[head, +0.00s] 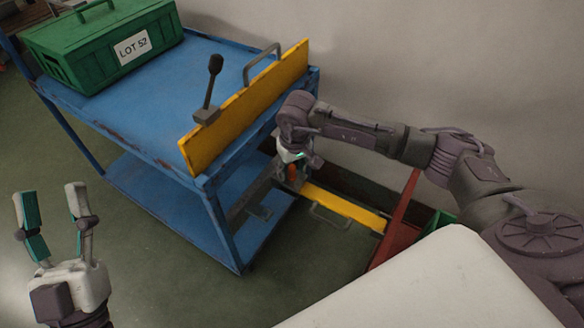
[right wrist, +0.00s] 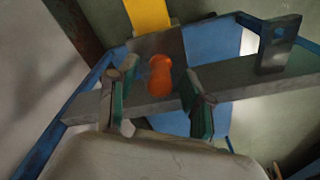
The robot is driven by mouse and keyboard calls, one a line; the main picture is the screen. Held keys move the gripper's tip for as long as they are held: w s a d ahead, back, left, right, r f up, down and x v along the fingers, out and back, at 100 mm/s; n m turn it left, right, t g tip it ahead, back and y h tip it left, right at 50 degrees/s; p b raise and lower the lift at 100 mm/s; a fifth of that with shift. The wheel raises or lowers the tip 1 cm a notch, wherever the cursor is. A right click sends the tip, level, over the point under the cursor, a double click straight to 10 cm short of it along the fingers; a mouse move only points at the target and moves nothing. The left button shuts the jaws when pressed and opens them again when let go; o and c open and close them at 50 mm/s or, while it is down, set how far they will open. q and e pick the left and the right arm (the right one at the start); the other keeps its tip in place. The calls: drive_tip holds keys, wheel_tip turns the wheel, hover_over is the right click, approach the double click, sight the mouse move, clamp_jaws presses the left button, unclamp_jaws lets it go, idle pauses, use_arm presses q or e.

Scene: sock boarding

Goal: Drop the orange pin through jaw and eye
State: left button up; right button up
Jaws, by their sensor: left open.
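The orange pin (right wrist: 160,78), with a rounded knob top, is between and just beyond my right gripper's (right wrist: 160,82) fingers in the right wrist view. A small gap shows on each side of it. Its lower part is hidden. In the head view the pin (head: 292,173) is a small orange spot under my right gripper (head: 296,160), beside the blue cart's end. A grey bar (right wrist: 232,78) runs behind the pin; I cannot tell jaw from eye there. My left gripper (head: 52,222) is open and empty at lower left.
The blue cart (head: 180,105) carries a green crate (head: 65,50) labelled LOT 52 and has a yellow end board (head: 240,105) with a black lever. A yellow bar (head: 345,207) and red panel (head: 395,225) lie to the right. A grey upright bracket with a square hole (right wrist: 276,45) stands on the bar.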

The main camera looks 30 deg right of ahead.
drive_tip(key=shift+r, duration=0.1)
wheel_tip(320, 180, up, 12)
drive_tip(key=s, duration=0.1)
drive_tip(key=shift+s, duration=0.2)
drive_tip(key=shift+f, duration=0.2)
idle(0.5)
